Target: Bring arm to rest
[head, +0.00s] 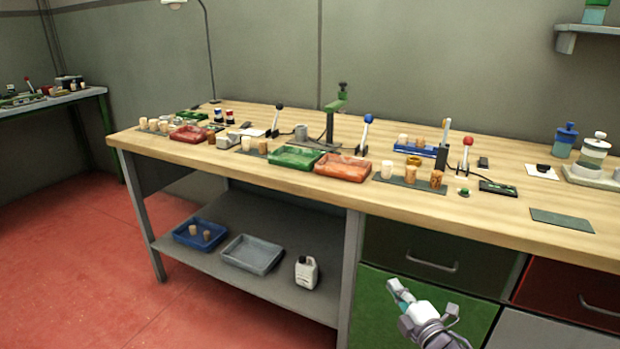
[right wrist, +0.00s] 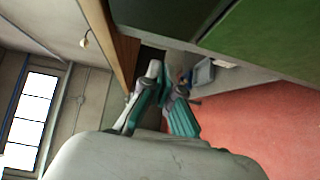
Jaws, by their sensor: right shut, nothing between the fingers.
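My right gripper (head: 400,292) is low in front of the workbench (head: 520,215), before the green cabinet door (head: 375,312). It is below the level of the bench top and apart from the things on it. In the right wrist view its teal and grey fingers (right wrist: 166,84) show close together, shut with nothing held. My left gripper and left arm are not in view.
Cork stoppers (head: 410,174), a red tray (head: 343,166), a green tray (head: 296,158) and levers stand on the bench. A blue bin (head: 200,236), a grey bin (head: 252,255) and a white jug (head: 306,272) sit on the lower shelf. The red floor (head: 90,270) at left is clear.

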